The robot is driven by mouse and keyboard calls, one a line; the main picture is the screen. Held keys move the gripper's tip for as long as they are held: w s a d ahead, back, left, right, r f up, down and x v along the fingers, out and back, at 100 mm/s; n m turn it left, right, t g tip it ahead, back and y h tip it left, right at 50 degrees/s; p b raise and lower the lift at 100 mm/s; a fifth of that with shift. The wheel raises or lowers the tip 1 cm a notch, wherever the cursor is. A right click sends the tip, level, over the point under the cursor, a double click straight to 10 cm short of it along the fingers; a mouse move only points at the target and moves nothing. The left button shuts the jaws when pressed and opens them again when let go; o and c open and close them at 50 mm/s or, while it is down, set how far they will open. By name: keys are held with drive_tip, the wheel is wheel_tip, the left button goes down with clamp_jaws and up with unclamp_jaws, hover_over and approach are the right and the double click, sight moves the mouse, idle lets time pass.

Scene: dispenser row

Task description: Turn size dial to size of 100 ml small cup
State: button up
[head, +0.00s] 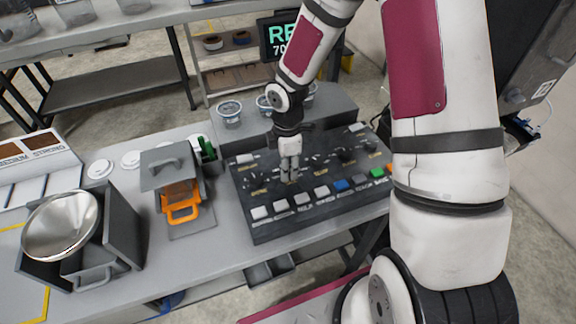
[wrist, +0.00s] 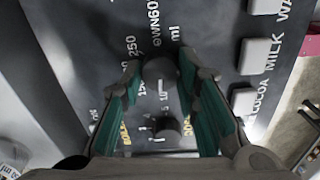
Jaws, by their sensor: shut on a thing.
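The size dial (wrist: 159,76) is a dark round knob in the wrist view. Numbers such as 250 and 150 and the letters ml are printed around it; some of the scale is hidden and its pointer is too dark to read. My gripper (wrist: 160,68) is shut on this dial, one finger on each side. In the head view my gripper (head: 289,178) points down onto the dark control panel (head: 258,231) and hides the dial. Small clear cups stand behind the panel, one at the left (head: 229,114); I cannot tell their sizes.
Another dark knob (wrist: 167,127) is close to the fingers. White push buttons (wrist: 254,56) run along one side of the panel, with a blue (head: 341,185) and a green one (head: 376,173). An orange-handled holder (head: 183,207) and a metal funnel (head: 60,224) stand to the left.

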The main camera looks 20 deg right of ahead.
drive_tip(key=shift+n, duration=0.5)
drive_tip(key=o, duration=1.2)
wheel_tip(320, 180, up, 12)
idle(0.4)
